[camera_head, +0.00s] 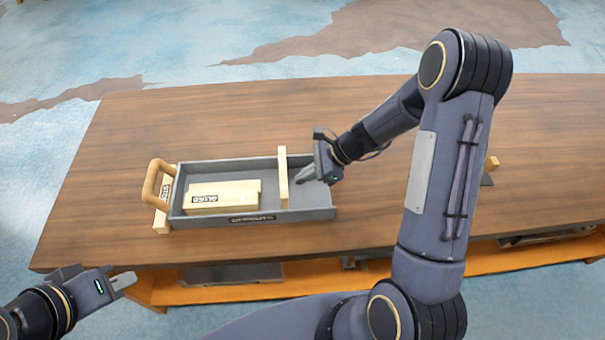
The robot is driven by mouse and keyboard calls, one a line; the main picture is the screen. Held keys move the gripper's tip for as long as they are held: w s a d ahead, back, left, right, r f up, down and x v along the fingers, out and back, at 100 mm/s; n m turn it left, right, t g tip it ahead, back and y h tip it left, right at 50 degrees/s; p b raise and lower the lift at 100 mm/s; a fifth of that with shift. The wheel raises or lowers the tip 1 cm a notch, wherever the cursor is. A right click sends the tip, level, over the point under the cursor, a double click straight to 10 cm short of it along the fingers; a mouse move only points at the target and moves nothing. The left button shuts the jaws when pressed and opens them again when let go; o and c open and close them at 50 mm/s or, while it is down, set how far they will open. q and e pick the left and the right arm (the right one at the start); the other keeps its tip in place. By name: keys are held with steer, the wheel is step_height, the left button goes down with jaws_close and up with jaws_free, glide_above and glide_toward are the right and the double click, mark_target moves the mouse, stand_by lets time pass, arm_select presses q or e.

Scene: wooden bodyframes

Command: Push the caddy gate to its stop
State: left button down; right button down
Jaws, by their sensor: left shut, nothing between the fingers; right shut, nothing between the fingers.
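The caddy (255,219) is a long grey tray with low walls, lying on the brown table. The gate (283,178) is a pale wooden bar standing upright across the caddy, right of its middle. My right gripper (299,179) is shut and empty, with its fingertips just right of the gate, inside the caddy's right part. I cannot tell whether the tips touch the gate. My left gripper (130,281) is shut and empty, off the table's front edge at the lower left.
A pale wooden block (222,197) lies in the caddy, left of the gate. A rounded wooden handle (152,184) and a pale wooden stop piece (162,217) are at the caddy's left end. The table (200,125) is clear behind the caddy.

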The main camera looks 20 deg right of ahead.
steer(key=d, duration=0.1)
steer(key=d+r, duration=0.1)
steer(key=d, duration=0.1)
steer(key=d+r, duration=0.1)
steer(key=d, duration=0.1)
steer(key=shift+s+r, duration=0.15)
steer(key=shift+s, duration=0.25)
steer(key=v, duration=0.6)
steer(key=shift+r+b, duration=0.3)
steer(key=shift+s, duration=0.15)
steer(key=s+a+r+n+t+h, duration=0.1)
steer(key=s+a+r+n, duration=0.2)
steer(key=s+r+n, duration=0.6)
steer(key=s+a+r+n+t+h, duration=0.1)
steer(key=s+n+h, duration=0.3)
steer(key=s+n, duration=0.5)
steer(key=shift+s+a+r+n+t, duration=0.45)
steer(key=shift+s+t, duration=0.45)
steer(key=shift+s, duration=0.55)
steer(key=shift+d+r, duration=0.1)
steer(key=shift+d, duration=0.05)
